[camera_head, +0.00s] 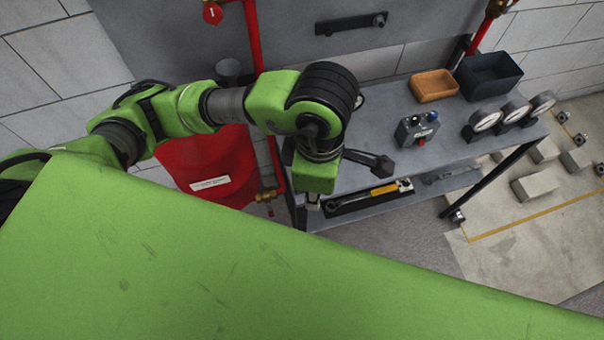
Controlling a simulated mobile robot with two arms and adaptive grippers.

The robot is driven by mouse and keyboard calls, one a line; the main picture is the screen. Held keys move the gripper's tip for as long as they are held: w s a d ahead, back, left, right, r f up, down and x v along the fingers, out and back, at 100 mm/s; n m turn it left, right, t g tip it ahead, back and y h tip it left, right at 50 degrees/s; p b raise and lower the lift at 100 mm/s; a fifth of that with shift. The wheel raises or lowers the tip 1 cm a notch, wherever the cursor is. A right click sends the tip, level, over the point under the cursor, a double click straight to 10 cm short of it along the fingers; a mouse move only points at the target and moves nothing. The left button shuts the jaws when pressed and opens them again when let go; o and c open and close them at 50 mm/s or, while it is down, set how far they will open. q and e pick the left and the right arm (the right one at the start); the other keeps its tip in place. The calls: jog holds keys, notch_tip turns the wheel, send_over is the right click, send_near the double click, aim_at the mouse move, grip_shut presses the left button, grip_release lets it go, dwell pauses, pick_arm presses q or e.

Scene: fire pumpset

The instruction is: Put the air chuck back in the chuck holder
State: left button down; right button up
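My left arm comes in from the left and bends down over the left end of the grey workbench (385,105). Its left gripper (312,203) is mostly hidden behind the green wrist, by the bench's front left corner; its fingers are not clear. A dark, elongated piece with a blocky end (377,163) shows just right of the wrist, over the bench's front edge; I cannot tell whether it is the air chuck, or whether it is held. I cannot identify the chuck holder for certain. My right gripper is not in view.
A brown tray (434,87), a dark bin (489,75), a small control box (417,129) and several gauges (515,110) stand on the bench. Tools including a yellow-handled one (384,190) lie on the shelf below. A red tank (210,165) stands left. A large green surface blocks the foreground.

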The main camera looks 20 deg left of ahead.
pick_arm(q)
jog(key=w+a+f, duration=0.1)
jog(key=w+f, duration=0.1)
jog(key=w+a+f, duration=0.2)
jog(key=w, duration=0.1)
jog(key=w+a+f+p, duration=0.1)
jog(key=w+a+f, duration=0.1)
jog(key=f, duration=0.1)
jog(key=shift+w, duration=0.25)
jog(key=f, duration=0.1)
jog(key=f+p, duration=0.1)
jog(key=f, duration=0.1)
jog(key=shift+w+a+f, duration=0.1)
jog(key=shift+w+a, duration=0.05)
jog(key=shift+w, duration=0.05)
jog(key=shift+s+f, duration=0.15)
jog(key=shift+f, duration=0.15)
jog(key=shift+s+f, duration=0.15)
jog(key=shift+f, duration=0.1)
jog(key=c, duration=2.1)
grip_release()
jog(key=shift+c, duration=0.2)
jog(key=shift+o, duration=1.1)
jog(key=shift+w+f, duration=0.1)
jog(key=shift+w, duration=0.3)
jog(key=shift+r, duration=0.7)
notch_tip(320, 180, up, 11)
jog(key=b, duration=0.1)
jog(key=shift+b, duration=0.35)
